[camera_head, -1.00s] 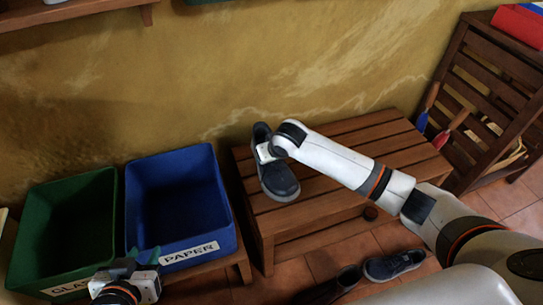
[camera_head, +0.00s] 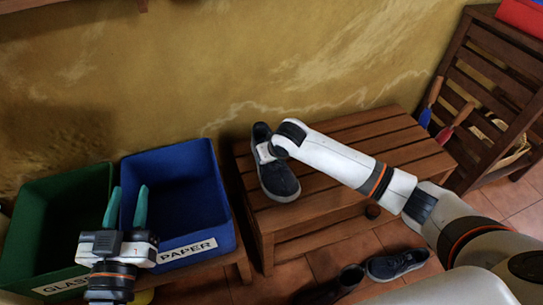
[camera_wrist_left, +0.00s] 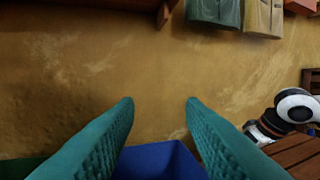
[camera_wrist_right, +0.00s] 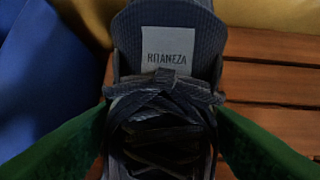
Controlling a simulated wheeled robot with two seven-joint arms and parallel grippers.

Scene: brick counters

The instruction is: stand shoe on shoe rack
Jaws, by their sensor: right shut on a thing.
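A dark grey-blue lace-up shoe (camera_head: 280,183) is at the left end of the slatted wooden rack (camera_head: 345,203), its toe towards the front; whether its sole touches the slats is hard to tell. My right gripper (camera_wrist_right: 160,118) is shut on the shoe, with green fingers on both sides of the laces; a label shows on its tongue (camera_wrist_right: 167,52).
A blue PAPER bin (camera_head: 180,205) and a green GLASS bin (camera_head: 55,225) stand left of the rack. A slatted wooden cabinet (camera_head: 490,90) stands at right. The rack's right part looks bare.

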